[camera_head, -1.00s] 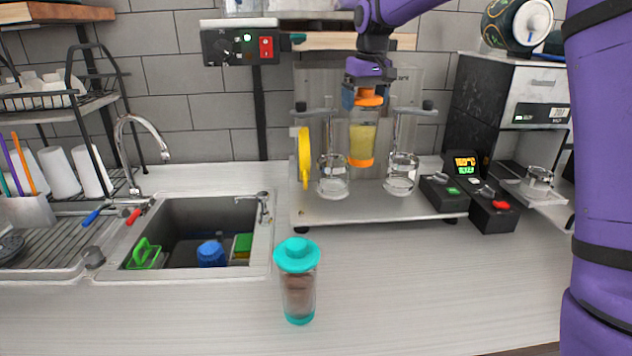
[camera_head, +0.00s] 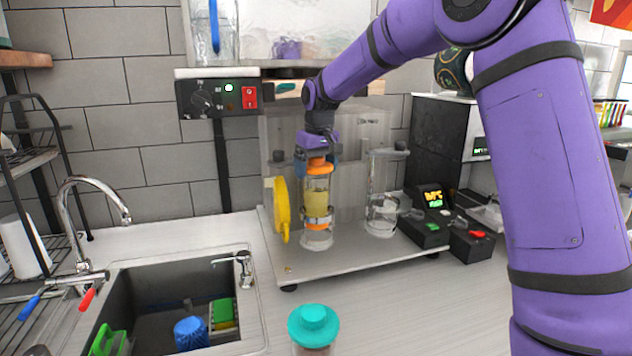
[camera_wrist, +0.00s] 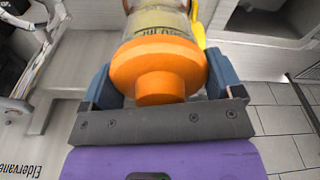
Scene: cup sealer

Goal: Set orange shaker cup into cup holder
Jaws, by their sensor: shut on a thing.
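The orange shaker cup (camera_head: 316,195) has an orange lid and base and yellowish contents. It is upright at the left cup holder (camera_head: 318,240) of the steel-based machine. Its lower part overlaps the holder's metal ring and clear cup in the head view; I cannot tell if it is fully seated. My gripper (camera_head: 317,165) is shut on the lid from above. In the wrist view, the orange lid (camera_wrist: 158,68) sits between the two blue fingers of my gripper (camera_wrist: 158,88). The right cup holder (camera_head: 382,215) is empty.
A yellow handle (camera_head: 281,208) stands just left of the cup. A teal-lidded shaker cup (camera_head: 313,325) is on the counter in front. The sink (camera_head: 170,280) lies at left. Control boxes (camera_head: 440,225) sit at right.

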